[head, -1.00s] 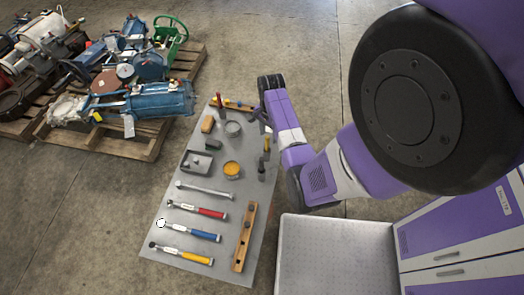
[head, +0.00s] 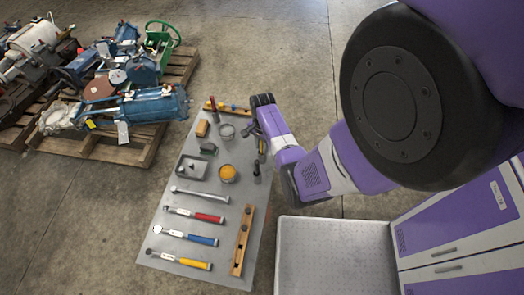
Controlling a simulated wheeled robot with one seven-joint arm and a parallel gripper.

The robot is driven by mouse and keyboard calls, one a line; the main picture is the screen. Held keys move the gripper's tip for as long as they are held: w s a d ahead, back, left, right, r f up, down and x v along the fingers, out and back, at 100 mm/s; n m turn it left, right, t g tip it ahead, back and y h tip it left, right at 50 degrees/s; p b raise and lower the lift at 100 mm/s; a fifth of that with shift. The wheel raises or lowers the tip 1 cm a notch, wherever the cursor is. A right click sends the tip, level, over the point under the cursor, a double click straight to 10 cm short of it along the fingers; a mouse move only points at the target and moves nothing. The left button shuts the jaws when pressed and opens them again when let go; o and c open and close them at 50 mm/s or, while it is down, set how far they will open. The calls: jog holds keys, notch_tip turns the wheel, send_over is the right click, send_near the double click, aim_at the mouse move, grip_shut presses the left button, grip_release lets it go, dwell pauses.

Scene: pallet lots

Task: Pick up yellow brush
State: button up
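A small upright item with a yellow part (head: 262,147), possibly the yellow brush, stands near the right edge of the grey table (head: 160,253). It is partly hidden beside my arm and too small to identify surely. My gripper (head: 256,131) hangs over the table's far right side, just above and left of that yellow part. I cannot tell whether they touch. The fingers are dark and small in the head view, and their opening does not show clearly.
A dark upright tool (head: 257,172) stands nearby. Red, blue and yellow-handled wrenches and a wooden level (head: 243,240) lie nearer.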

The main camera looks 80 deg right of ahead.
grip_shut()
jog(key=shift+r, duration=0.1)
